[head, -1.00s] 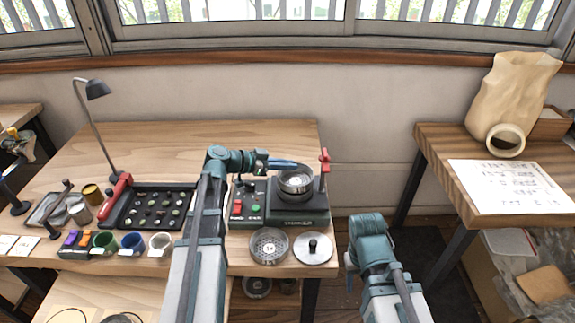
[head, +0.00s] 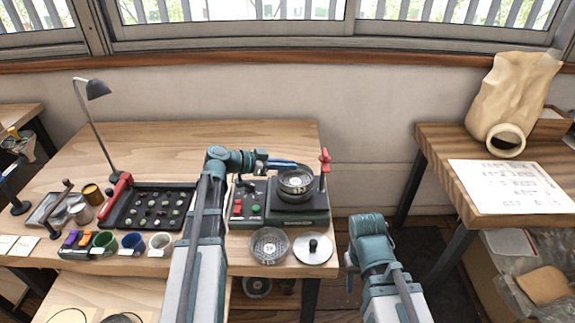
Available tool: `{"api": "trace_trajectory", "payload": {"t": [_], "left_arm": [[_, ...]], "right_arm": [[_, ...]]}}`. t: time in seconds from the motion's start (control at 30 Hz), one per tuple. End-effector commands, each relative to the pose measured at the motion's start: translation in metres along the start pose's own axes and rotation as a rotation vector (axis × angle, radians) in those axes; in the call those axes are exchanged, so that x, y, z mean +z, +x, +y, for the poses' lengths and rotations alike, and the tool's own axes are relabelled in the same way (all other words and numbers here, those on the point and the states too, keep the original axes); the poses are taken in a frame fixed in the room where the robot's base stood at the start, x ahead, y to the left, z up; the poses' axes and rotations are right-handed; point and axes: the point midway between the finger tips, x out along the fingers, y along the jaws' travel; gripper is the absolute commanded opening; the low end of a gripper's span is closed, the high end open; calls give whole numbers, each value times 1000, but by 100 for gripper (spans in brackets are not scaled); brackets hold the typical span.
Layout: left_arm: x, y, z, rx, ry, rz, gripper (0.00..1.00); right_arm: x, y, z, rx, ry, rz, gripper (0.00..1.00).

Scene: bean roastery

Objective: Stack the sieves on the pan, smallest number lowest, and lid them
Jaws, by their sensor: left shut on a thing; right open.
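My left gripper (head: 288,164) reaches in from the left and is shut on a round metal sieve (head: 296,181). The sieve is at the dark shaker machine (head: 298,208), at the top of the metal stack there; the pan and any sieve below are hard to tell apart. Another sieve (head: 269,246), with a perforated bottom, lies on the table in front of the machine. The lid (head: 313,249), a silver disc with a black knob, lies to its right. My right gripper (head: 353,262) is open and empty, past the table's right front edge. Sieve numbers are too small to read.
A red-handled post (head: 324,168) stands at the machine's right. A control box with red and green buttons (head: 248,200) sits left of it. A black bean tray (head: 153,207), several cups and a lamp (head: 97,89) are further left. A written sheet (head: 513,187) lies on the right table.

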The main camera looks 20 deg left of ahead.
Motion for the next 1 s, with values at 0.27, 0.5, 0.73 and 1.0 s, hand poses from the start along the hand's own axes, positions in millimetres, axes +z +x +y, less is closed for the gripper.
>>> {"api": "trace_trajectory", "payload": {"t": [0.27, 0.5, 0.73, 1.0], "left_arm": [[5, 2, 0, 0, 0, 0, 0], [9, 4, 0, 0, 0, 0, 0], [10, 4, 0, 0, 0, 0, 24], [10, 2, 0, 0, 0, 0, 24]], "right_arm": [[0, 5, 0, 0, 0, 0, 50], [-1, 10, -1, 0, 0, 0, 50], [-1, 10, -1, 0, 0, 0, 50], [-1, 10, -1, 0, 0, 0, 50]]}}
